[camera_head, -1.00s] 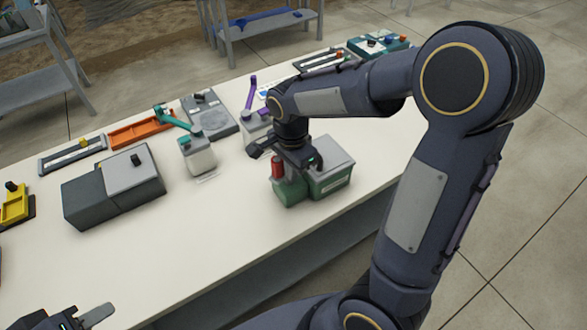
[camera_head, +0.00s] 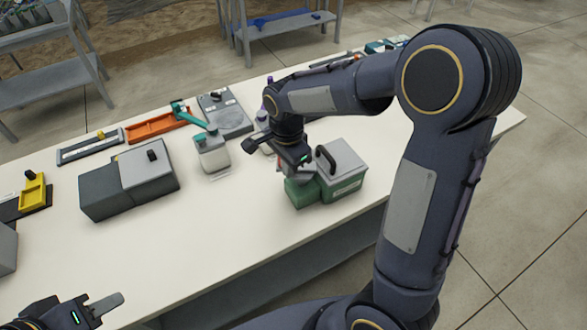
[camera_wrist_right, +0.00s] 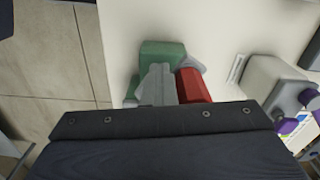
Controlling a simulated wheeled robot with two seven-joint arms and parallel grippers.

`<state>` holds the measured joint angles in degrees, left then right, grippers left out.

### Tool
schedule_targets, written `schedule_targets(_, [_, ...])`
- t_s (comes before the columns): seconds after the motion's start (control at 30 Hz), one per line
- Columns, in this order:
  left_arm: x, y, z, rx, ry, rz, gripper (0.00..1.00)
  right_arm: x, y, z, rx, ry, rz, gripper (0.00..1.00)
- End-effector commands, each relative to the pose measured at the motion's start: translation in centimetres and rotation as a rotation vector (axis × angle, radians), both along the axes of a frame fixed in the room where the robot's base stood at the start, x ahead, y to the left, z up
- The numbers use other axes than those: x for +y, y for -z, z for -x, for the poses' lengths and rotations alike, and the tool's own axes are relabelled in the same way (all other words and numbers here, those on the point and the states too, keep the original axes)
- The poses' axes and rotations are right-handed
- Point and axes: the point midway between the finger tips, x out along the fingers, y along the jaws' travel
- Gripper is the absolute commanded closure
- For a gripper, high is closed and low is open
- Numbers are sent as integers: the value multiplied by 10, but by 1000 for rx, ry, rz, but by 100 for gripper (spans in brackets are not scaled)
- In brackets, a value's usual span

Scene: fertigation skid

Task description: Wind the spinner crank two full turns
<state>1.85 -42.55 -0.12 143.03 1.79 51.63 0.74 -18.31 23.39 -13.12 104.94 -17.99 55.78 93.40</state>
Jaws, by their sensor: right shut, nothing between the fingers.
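The spinner looks like a green box (camera_head: 345,186) with a grey lid and a lower green block (camera_head: 305,194) in front. In the right wrist view the block (camera_wrist_right: 162,55) shows with a red crank handle (camera_wrist_right: 194,87), and a grey piece that looks like the crank arm lies behind the handle. My right gripper (camera_wrist_right: 155,80) is shut and empty, its grey fingers just left of the red handle; I cannot tell whether they touch it. My left gripper (camera_head: 105,305) is at the bottom left, away from the spinner.
A bottle with a teal lever (camera_head: 212,150) stands left of the spinner. A purple-handled bottle (camera_head: 267,112) is partly behind my right arm. A grey box (camera_head: 130,188), orange tray (camera_head: 155,127) and yellow part (camera_head: 33,193) lie further left. The front table middle is clear.

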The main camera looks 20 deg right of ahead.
Motion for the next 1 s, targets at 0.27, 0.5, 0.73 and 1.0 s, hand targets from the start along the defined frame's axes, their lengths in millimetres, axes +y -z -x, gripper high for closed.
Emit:
schedule_targets(0.27, [0,0,0,0,0,0,64,1,0,-1,-1,0,-1,100])
schedule_targets(0.5, [0,-4,0,0,0,0,64,0,-1,-12,0,2,-1,100])
schedule_targets(0.73, [0,-6,0,0,0,0,64,0,0,-24,0,1,-1,100])
schedule_targets(1.0, [0,-6,0,0,0,0,64,-1,0,-24,0,1,-1,100])
